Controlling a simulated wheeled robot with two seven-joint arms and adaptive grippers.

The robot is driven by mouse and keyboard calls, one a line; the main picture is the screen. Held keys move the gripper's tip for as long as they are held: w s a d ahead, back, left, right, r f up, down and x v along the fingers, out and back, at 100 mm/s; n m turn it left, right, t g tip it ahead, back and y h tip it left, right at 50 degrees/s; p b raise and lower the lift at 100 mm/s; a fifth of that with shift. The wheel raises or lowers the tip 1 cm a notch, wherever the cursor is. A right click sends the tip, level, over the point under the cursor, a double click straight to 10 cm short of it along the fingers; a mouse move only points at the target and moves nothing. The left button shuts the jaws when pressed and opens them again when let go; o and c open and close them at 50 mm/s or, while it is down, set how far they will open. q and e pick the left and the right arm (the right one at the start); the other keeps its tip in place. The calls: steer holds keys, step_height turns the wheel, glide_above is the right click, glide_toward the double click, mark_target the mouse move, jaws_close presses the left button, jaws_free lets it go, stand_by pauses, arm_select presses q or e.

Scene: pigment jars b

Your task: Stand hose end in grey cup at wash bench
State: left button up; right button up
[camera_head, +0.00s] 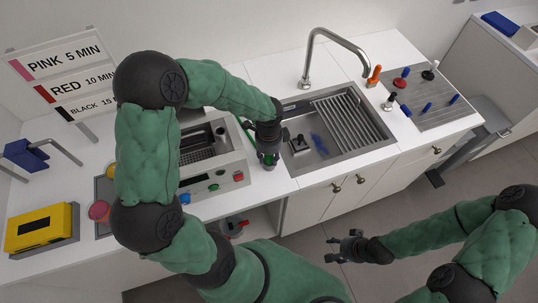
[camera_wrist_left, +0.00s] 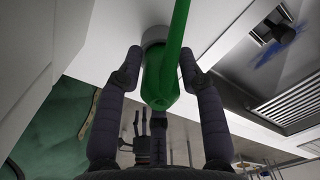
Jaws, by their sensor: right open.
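In the left wrist view the green hose end (camera_wrist_left: 160,85) lies between the two fingers of my left gripper (camera_wrist_left: 161,56), which look closed around it. A thinner run of green hose (camera_wrist_left: 180,22) bends away to the top edge. The pale grey round cup (camera_wrist_left: 153,36) shows just beyond the hose end; I cannot tell whether the end is inside it or above it. In the head view my left gripper (camera_head: 268,158) is at the sink's left front corner and hides the cup. My right gripper (camera_head: 345,244) is open and empty, in front of the cabinets.
The sink (camera_head: 340,130) with a rack, dark-handled tool and blue stain is right of my left gripper. A grey machine with buttons (camera_head: 213,172) stands to its left. The faucet (camera_head: 306,70) rises behind. Floor around my right gripper is clear.

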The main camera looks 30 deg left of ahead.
arm_select(q)
steer(key=shift+o, duration=0.5)
steer(key=shift+w+r, duration=0.1)
steer(key=shift+r, duration=0.5)
step_height(320, 180, up, 11)
steer(key=shift+f, duration=0.1)
